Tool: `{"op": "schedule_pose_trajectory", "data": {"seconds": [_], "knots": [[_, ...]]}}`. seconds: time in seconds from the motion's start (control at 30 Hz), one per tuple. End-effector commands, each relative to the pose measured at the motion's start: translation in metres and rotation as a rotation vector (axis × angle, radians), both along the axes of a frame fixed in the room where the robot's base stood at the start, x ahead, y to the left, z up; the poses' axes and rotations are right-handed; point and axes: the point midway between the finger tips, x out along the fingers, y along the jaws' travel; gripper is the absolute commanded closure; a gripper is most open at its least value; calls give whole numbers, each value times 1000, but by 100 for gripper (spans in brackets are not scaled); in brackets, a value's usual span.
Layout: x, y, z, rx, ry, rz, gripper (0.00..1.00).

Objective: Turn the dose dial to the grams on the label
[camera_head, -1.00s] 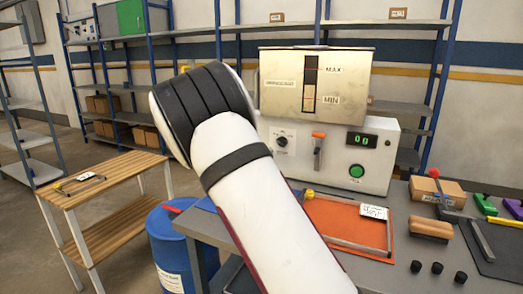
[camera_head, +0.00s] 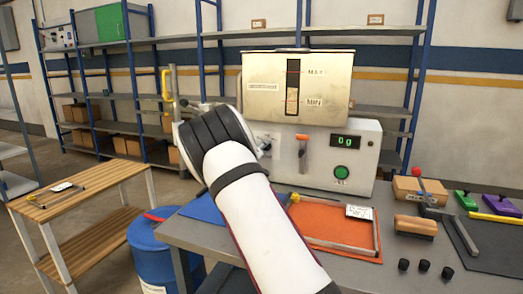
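The dosing machine (camera_head: 320,175) is a white box on the grey bench with a metal hopper (camera_head: 270,88) on top. The dose dial (camera_head: 264,146) is a dark knob at the left of its front panel, partly covered by my arm. A green display (camera_head: 345,141) reads 0 g. A white label card (camera_head: 359,212) lies at the right of an orange mat; its writing is too small to read. My white arm rises from the bottom to a black-ribbed joint left of the panel. My gripper is hidden from view.
An orange-handled lever (camera_head: 302,143) and a green button (camera_head: 341,172) share the panel. The orange mat (camera_head: 325,222) holds a metal frame. A blue barrel (camera_head: 155,255) and wooden table (camera_head: 90,190) are left.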

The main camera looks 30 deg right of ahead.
Motion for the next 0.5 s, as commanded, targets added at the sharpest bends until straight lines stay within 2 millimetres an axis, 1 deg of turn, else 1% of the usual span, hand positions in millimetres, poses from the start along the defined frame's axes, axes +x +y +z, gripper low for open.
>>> {"op": "schedule_pose_trajectory", "data": {"seconds": [0.1, 0.37, 0.4, 0.5], "knots": [[3, -4, 0, 0, -1, -1, 70], [3, -4, 0, 1, -1, 0, 70], [3, -4, 0, 1, -1, 0, 79], [3, -4, 0, 1, -1, 0, 100]]}}
